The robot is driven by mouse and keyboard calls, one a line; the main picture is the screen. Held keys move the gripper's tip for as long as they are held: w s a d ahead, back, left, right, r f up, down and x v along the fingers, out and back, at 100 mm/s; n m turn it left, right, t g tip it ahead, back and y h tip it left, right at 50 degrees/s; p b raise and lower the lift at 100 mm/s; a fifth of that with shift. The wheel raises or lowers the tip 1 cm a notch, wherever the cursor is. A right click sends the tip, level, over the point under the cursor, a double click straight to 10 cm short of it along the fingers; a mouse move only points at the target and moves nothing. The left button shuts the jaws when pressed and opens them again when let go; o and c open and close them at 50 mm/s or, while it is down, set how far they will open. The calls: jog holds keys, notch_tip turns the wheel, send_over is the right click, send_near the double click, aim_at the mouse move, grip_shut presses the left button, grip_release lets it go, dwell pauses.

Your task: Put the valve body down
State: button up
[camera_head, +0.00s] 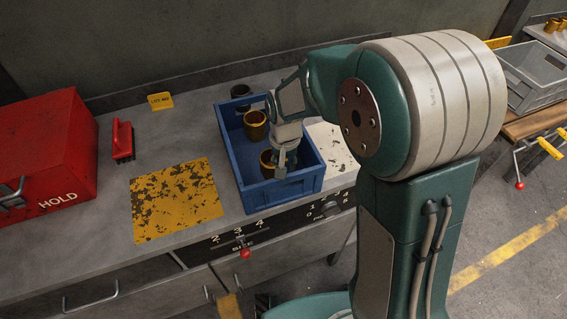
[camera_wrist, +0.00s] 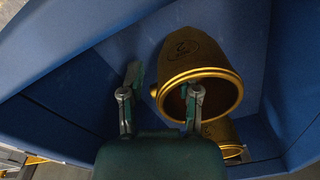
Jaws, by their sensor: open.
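A gold, cup-shaped valve body (camera_head: 267,158) is in the front part of the blue crate (camera_head: 298,187), beside my gripper (camera_head: 281,171). In the wrist view the near valve body (camera_wrist: 190,50) lies with its round opening toward the camera. My gripper (camera_wrist: 163,84) is open there. Its right finger overlaps the opening and its left finger is outside the wall; I cannot tell whether either touches. A second gold valve body (camera_head: 255,124) is farther back in the crate. Part of a second one shows low in the wrist view (camera_wrist: 222,132), mostly hidden by the first.
A worn yellow mat (camera_head: 177,199) lies left of the crate. A red brush (camera_head: 123,141), a yellow lot sign (camera_head: 160,101) and a red HOLD box (camera_head: 45,150) are farther left. A grey crate (camera_head: 535,75) is at right.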

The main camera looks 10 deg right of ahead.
jog(key=shift+r, duration=0.1)
notch_tip(320, 180, up, 12)
jog(key=shift+d, duration=0.15)
jog(key=s+d+r+n+t, duration=0.1)
jog(key=s+d+r+t, duration=0.1)
jog(key=s+d, duration=0.3)
jog(key=s+d+r+t, duration=0.3)
jog(key=s+d+r, duration=0.1)
jog(key=s, duration=0.9)
jog(key=shift+s+d+n+t, duration=0.3)
jog(key=shift+d+n, duration=0.05)
jog(key=shift+n, duration=0.05)
